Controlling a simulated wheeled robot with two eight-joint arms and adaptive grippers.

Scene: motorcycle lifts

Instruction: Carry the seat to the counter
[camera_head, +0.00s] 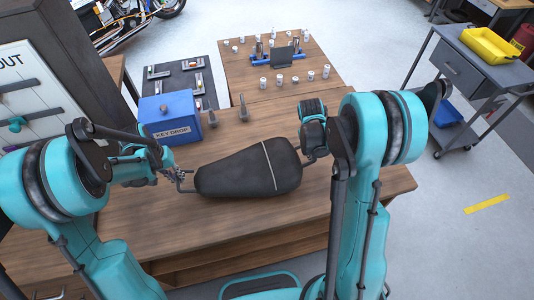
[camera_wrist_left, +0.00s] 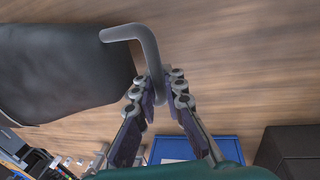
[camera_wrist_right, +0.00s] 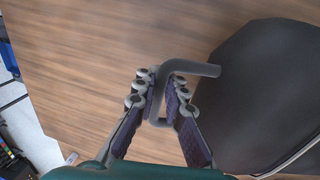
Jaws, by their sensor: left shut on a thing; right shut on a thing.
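The black seat (camera_head: 240,170) with a pale stripe across it lies over the wooden counter (camera_head: 300,225) in the head view, between my two grippers. Whether it touches the wood cannot be told. It has a grey bent handle at each end. My left gripper (camera_head: 178,177) is shut on the handle at the seat's narrow end; the left wrist view shows this handle (camera_wrist_left: 122,32) between the fingers (camera_wrist_left: 160,92). My right gripper (camera_head: 308,160) is shut on the handle at the wide end; the right wrist view shows that handle (camera_wrist_right: 200,69) between the fingers (camera_wrist_right: 160,88).
A blue key drop box (camera_head: 170,116) stands behind the seat at left, with small grey posts (camera_head: 243,108) beside it. A dark mat with tools (camera_head: 180,80) and several small cylinders (camera_head: 280,80) lie further back. A grey cart with a yellow tray (camera_head: 489,46) stands at right.

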